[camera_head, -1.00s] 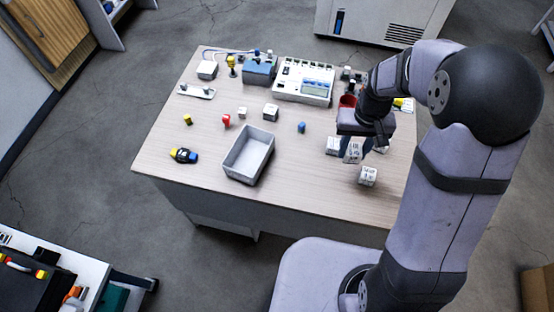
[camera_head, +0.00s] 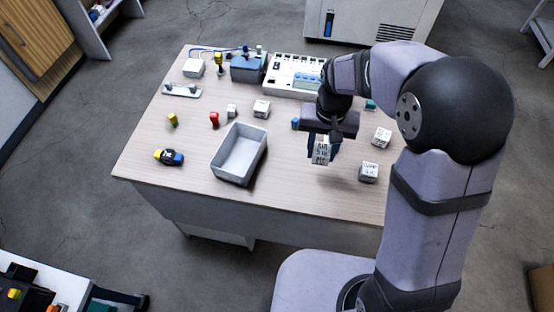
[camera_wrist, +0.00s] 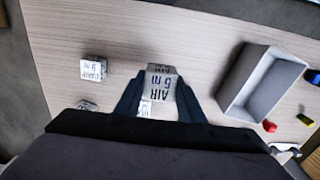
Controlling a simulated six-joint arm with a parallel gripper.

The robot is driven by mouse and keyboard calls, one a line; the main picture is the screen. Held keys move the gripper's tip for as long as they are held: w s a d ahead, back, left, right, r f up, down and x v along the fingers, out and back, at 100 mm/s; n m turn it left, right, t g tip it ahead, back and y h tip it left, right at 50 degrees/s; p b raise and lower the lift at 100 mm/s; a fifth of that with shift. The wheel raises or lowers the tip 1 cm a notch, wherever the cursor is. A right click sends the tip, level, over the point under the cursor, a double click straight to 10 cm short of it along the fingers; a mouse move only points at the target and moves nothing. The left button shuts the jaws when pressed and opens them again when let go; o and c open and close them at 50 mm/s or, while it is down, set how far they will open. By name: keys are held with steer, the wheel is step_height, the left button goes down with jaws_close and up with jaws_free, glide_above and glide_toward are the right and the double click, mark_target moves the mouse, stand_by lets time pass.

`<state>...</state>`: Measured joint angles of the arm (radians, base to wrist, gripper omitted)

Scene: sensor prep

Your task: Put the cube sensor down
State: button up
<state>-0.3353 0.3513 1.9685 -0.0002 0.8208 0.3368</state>
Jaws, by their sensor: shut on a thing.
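A white cube sensor (camera_head: 320,155) with dark lettering is between the fingers of my gripper (camera_head: 323,147), which is shut on it. It hangs above the table, right of the grey bin. In the wrist view the held cube (camera_wrist: 160,84) shows a lettered face reading something like "AIR", between the two dark fingers (camera_wrist: 160,98). Its sides are partly hidden by the fingers. Two similar lettered white cubes stand on the table to the right of my gripper, one farther back (camera_head: 382,137) and one nearer the front (camera_head: 368,172).
An empty grey bin (camera_head: 218,172) stands left of my gripper. Red (camera_head: 214,119), yellow (camera_head: 172,120) and blue (camera_head: 296,123) small parts, a white block (camera_head: 262,108) and a black-and-yellow part (camera_head: 168,157) lie around it. Devices line the back. The table's front right is bare.

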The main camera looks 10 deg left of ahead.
mark_target(316, 176)
steer(key=shift+f+p, duration=0.85)
steer(key=shift+f, duration=4.1)
steer(key=shift+f, duration=0.2)
steer(key=o, duration=1)
steer(key=shift+o, duration=0.2)
steer(key=shift+r, duration=0.1)
